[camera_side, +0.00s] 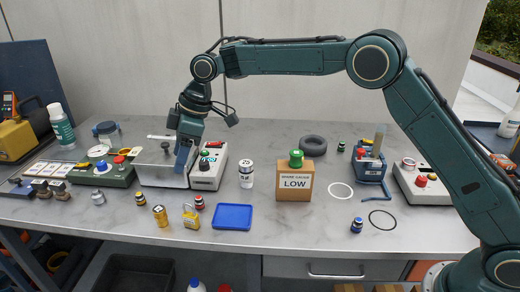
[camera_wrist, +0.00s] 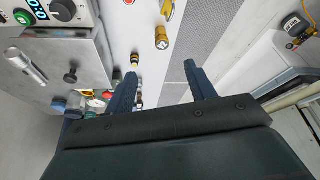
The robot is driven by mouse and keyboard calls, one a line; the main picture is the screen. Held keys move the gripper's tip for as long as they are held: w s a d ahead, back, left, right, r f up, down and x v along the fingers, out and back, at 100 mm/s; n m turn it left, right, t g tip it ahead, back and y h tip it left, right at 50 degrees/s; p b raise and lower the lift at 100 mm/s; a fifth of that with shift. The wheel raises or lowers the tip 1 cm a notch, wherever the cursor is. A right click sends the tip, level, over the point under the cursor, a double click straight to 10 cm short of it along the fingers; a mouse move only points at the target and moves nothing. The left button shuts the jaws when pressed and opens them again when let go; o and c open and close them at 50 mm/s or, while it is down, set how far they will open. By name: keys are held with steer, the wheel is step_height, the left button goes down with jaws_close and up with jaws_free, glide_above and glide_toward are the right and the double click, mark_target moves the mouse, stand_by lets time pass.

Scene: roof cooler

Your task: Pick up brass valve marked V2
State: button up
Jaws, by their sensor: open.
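A small brass cylinder (camera_side: 160,215) with a pale label stands near the front edge of the bench; it also shows in the wrist view (camera_wrist: 162,39), beyond and between my fingertips. Its mark is too small to read for sure, so I cannot tell whether it is V2. A brass padlock-shaped piece (camera_side: 191,216) stands just to its right. My gripper (camera_side: 183,166) is open and empty, pointing down by the silver metal box, behind and apart from the brass cylinder. In the wrist view, both fingers (camera_wrist: 161,72) are spread with nothing between them.
The silver box (camera_side: 163,176) and a white control box (camera_side: 208,168) stand close to my gripper. A blue tray (camera_side: 232,217) lies to the right.

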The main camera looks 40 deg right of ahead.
mark_target(161, 209)
steer(key=shift+n, duration=0.5)
steer(key=x, duration=0.2)
steer(key=a+x, duration=0.1)
steer(key=x, duration=0.1)
steer(key=shift+w, duration=0.25)
steer(key=shift+a+f, duration=0.1)
steer(key=shift+x, duration=4.15)
steer(key=shift+s+f, duration=0.1)
steer(key=shift+x, duration=2.55)
steer(key=shift+s, duration=0.1)
